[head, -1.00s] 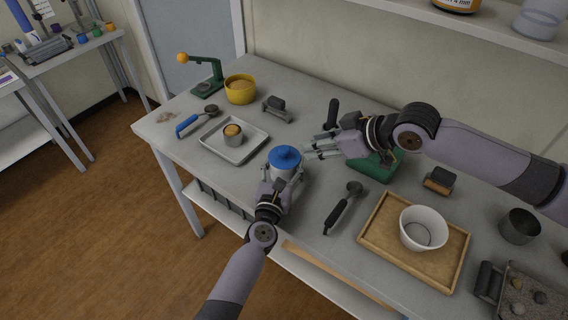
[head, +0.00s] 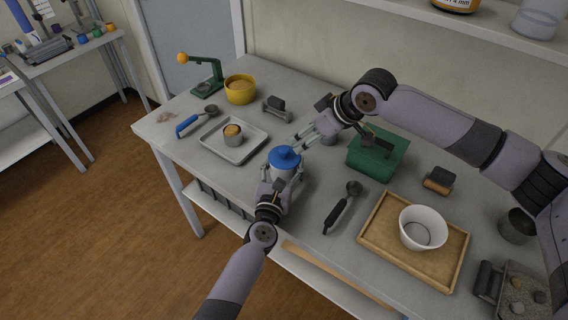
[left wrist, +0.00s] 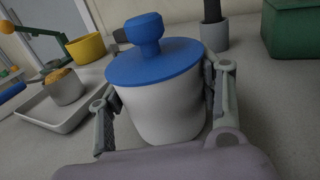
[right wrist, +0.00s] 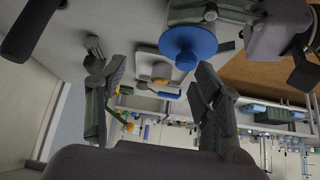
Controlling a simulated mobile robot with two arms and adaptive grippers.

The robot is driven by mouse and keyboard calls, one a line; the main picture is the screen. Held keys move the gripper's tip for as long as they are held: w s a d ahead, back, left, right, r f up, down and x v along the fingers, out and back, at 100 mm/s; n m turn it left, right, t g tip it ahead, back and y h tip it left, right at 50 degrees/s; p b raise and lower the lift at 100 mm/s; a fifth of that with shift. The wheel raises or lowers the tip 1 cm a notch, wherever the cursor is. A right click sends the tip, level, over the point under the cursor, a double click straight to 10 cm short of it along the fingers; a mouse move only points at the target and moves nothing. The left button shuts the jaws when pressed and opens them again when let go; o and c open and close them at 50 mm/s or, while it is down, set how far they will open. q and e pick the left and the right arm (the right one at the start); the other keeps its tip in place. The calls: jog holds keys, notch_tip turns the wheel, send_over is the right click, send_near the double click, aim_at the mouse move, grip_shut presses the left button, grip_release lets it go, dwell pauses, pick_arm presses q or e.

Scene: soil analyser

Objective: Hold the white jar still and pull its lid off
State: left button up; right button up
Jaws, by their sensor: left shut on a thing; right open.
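The white jar (head: 285,175) stands on the grey table with its blue knobbed lid (head: 284,157) on. In the left wrist view the jar body (left wrist: 165,108) sits between my left fingers, under the lid (left wrist: 155,62). My left gripper (head: 283,180) is shut on the jar from the front side. My right gripper (head: 303,143) is open and empty, just right of and above the lid, apart from it. In the right wrist view the lid (right wrist: 188,46) shows beyond the open fingers (right wrist: 155,80), nearer the right one.
A grey tray (head: 255,149) with a small filled cup (head: 233,133) lies left of the jar. A green box (head: 378,155) stands to the right. A black-handled scoop (head: 343,207) and a wooden tray (head: 375,240) with a white bowl (head: 423,228) lie front right.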

aim_at(284, 148)
pick_arm(q)
jog(key=shift+s+f, duration=0.1)
jog(key=shift+f, duration=0.2)
pick_arm(e)
jog(key=shift+o, duration=1.3)
jog(key=w+a+h, duration=0.1)
jog(key=w+a+g+h, duration=0.1)
jog(key=shift+a+f+g, duration=0.1)
jog(key=shift+a+g, duration=0.2)
jog(key=shift+a, duration=0.05)
pick_arm(q)
jog(key=shift+a+f, duration=0.1)
pick_arm(e)
jog(key=shift+o, duration=0.8)
jog(key=a+g+h, duration=0.1)
jog(key=s+a+r+h, duration=0.1)
jog(key=g+h, duration=0.1)
jog(key=shift+s+a+r+m+g, duration=0.3)
jog(key=shift+a+r+m, duration=0.1)
jog(key=shift+s+a+r+h, duration=0.15)
jog(key=shift+s+h, duration=0.1)
jog(key=shift+h, duration=0.05)
jog(key=shift+f, duration=3.95)
pick_arm(q)
jog(key=shift+s, duration=0.1)
pick_arm(e)
jog(key=c, duration=1.2)
